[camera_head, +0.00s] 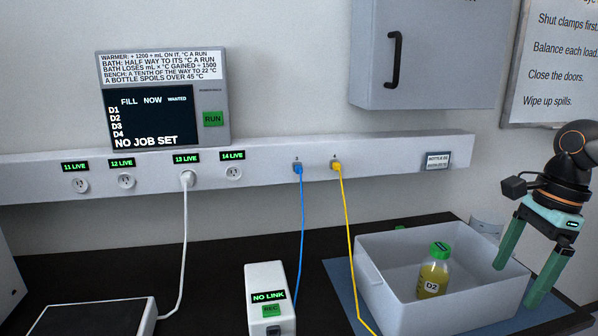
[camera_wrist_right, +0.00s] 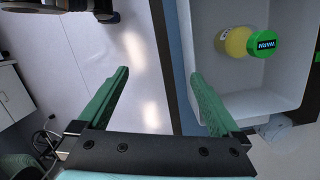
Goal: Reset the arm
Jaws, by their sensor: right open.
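My right gripper (camera_head: 517,284) is at the right of the head view, beside and over the right end of the grey bin (camera_head: 390,300). Its two green fingers are spread apart with nothing between them; they also show in the wrist view (camera_wrist_right: 159,74). A bottle (camera_head: 433,280) with yellow contents, a green cap and a D2 label stands in the bin, apart from the fingers. In the wrist view the bottle (camera_wrist_right: 238,42) is right of the fingers, its cap reading WARM. My left gripper is not in view.
A white device (camera_head: 268,300) reading NO LINK stands left of the bin, with a blue cable (camera_head: 302,220) near it. A yellow cable (camera_head: 346,240) hangs at the bin's left. A wall panel (camera_head: 168,105) reads NO JOB SET. A grey cabinet (camera_head: 440,60) hangs above.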

